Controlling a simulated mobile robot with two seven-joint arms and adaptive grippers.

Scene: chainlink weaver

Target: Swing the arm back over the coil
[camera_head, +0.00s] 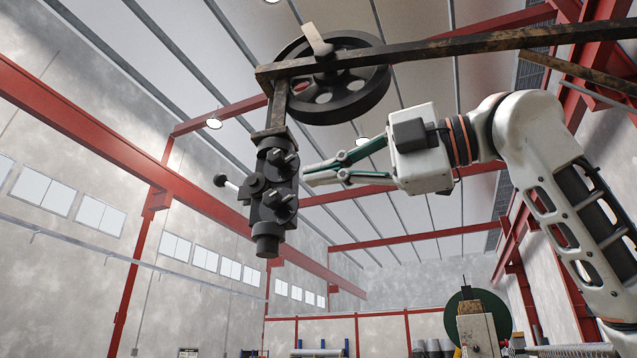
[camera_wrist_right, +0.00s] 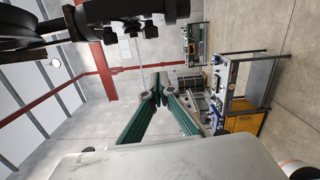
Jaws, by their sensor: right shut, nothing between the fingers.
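A rusty metal arm (camera_head: 480,43) runs overhead from the upper right, with a black spoked wheel (camera_head: 340,108) at its end. In the right wrist view the shut gripper (camera_wrist_right: 155,92) points away below the head (camera_wrist_right: 125,12). No coil can be made out for certain. My left gripper is out of view.
A dark green disc (camera_head: 488,308) with a block in front stands low at the right. Red beams (camera_head: 90,155) line the walls. The right wrist view shows a workbench (camera_wrist_right: 240,85) and a yellow cabinet (camera_wrist_right: 243,123) on open floor.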

